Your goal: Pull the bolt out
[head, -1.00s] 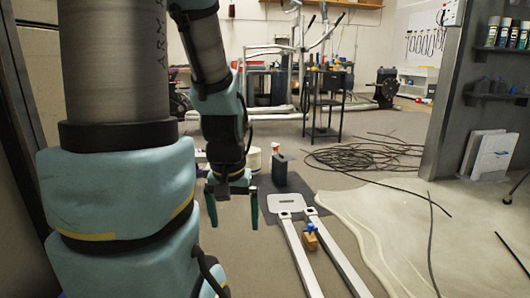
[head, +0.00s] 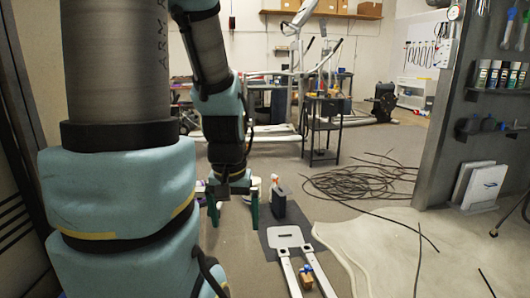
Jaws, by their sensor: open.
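My gripper (head: 234,225) hangs pointing down in the middle of the head view, its two green fingers spread apart with nothing between them. On the floor to its right lies a white metal frame (head: 285,236) with a slotted end plate and two long rails running toward me. A small wooden block with a blue top (head: 306,276) sits between the rails. I cannot make out a bolt for certain; it is too small or hidden. The gripper is apart from the frame.
Black cable (head: 360,184) lies coiled on the floor at right. A pale sheet (head: 385,255) covers the right floor. A black cart (head: 320,128) stands farther back.

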